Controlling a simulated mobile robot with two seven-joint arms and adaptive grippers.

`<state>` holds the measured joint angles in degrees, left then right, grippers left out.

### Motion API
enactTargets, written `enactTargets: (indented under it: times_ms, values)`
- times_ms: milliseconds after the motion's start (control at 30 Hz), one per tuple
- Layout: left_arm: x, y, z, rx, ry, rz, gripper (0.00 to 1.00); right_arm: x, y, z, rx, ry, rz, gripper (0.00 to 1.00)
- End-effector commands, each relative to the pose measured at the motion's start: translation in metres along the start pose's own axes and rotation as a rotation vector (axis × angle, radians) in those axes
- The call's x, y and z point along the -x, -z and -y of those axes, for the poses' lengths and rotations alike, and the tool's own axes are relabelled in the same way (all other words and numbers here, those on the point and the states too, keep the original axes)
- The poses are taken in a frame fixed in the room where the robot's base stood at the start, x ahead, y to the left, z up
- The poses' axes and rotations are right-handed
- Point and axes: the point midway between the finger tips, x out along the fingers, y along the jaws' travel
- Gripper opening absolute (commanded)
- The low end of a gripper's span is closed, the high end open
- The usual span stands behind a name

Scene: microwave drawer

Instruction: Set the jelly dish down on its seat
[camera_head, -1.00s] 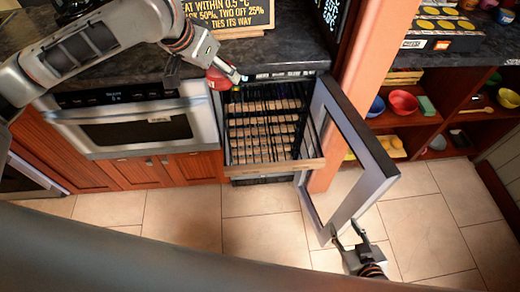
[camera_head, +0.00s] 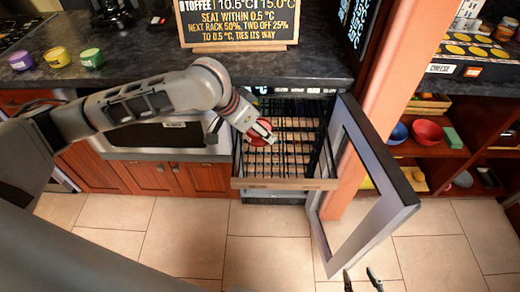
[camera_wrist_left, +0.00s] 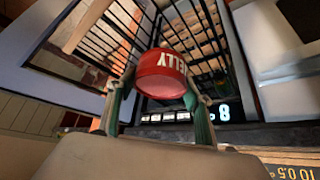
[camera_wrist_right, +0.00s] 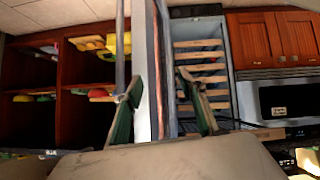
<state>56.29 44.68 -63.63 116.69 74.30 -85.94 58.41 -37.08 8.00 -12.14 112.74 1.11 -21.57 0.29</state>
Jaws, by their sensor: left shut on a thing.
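The jelly dish (camera_head: 262,131) is red, with "JELLY" lettering on it in the left wrist view (camera_wrist_left: 163,75). My left gripper (camera_head: 258,135) is shut on it, with a finger on each side. It holds the dish over the left part of the open cooler's wooden slatted racks (camera_head: 292,150). Which seat lies below the dish cannot be told; the dish and arm hide part of the rack. My right gripper (camera_head: 361,280) is open and empty at the bottom of the head view, near the lower end of the open door (camera_head: 395,215).
The glass door stands swung out to the right, beside an orange post (camera_head: 378,70). A wooden rack front (camera_head: 285,184) crosses the opening. A signboard (camera_head: 235,22) and several coloured cups (camera_head: 56,57) stand on the dark counter. The tiled floor in front is clear.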

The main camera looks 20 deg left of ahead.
Motion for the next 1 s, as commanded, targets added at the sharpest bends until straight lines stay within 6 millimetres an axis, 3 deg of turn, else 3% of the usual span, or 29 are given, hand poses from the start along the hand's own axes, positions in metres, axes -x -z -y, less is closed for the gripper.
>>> enactTargets:
  times_ms: [100, 333, 633, 1000]
  values:
    - [-0.016, -0.010, 0.000, 0.002, -0.001, 0.000, 0.22, -0.003, -0.001, -0.002, 0.007, -0.006, -0.003, 0.40]
    - [-0.025, -0.015, 0.000, 0.001, 0.000, -0.002, 0.22, -0.005, 0.009, -0.009, 0.013, -0.017, -0.024, 0.40]
    - [-0.066, -0.043, 0.000, 0.003, -0.001, 0.002, 0.22, -0.015, -0.009, -0.010, 0.027, -0.022, -0.008, 0.40]
    - [-0.067, -0.042, 0.001, 0.000, 0.001, -0.004, 0.22, -0.013, 0.006, -0.014, 0.030, -0.029, -0.031, 0.40]
